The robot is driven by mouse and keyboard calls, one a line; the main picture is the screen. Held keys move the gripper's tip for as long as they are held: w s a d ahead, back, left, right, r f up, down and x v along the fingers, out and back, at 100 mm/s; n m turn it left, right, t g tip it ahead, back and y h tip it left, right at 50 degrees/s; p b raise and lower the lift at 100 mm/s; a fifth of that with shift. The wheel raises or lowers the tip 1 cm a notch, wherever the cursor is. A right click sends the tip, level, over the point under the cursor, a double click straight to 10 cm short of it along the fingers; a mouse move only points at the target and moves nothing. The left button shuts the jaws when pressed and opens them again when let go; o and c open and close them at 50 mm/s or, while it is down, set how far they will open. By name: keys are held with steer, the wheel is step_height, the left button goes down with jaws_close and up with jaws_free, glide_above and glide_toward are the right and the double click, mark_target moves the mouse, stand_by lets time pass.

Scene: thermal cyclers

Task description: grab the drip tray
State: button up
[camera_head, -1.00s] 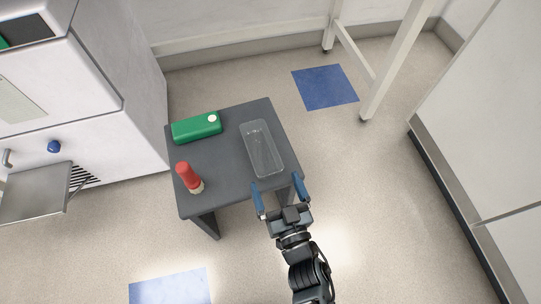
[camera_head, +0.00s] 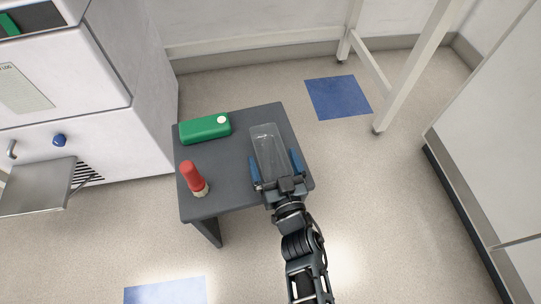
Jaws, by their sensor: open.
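The drip tray (camera_head: 267,143) is a clear, shallow rectangular tray on the right part of a small dark grey table (camera_head: 226,173). My gripper (camera_head: 275,165) is open, its two blue fingers on the left and right sides of the tray's near half. The near end of the tray is partly hidden by my gripper. I cannot tell whether the fingers touch the tray.
A green box (camera_head: 205,129) with a white spot lies at the table's back left. A white machine (camera_head: 125,120) with a metal shelf (camera_head: 38,186) is on the left. A white frame leg (camera_head: 411,62) stands behind right.

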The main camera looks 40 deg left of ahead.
steer(key=shift+c, duration=0.4)
steer(key=c, duration=0.9)
steer(key=shift+r, duration=0.1)
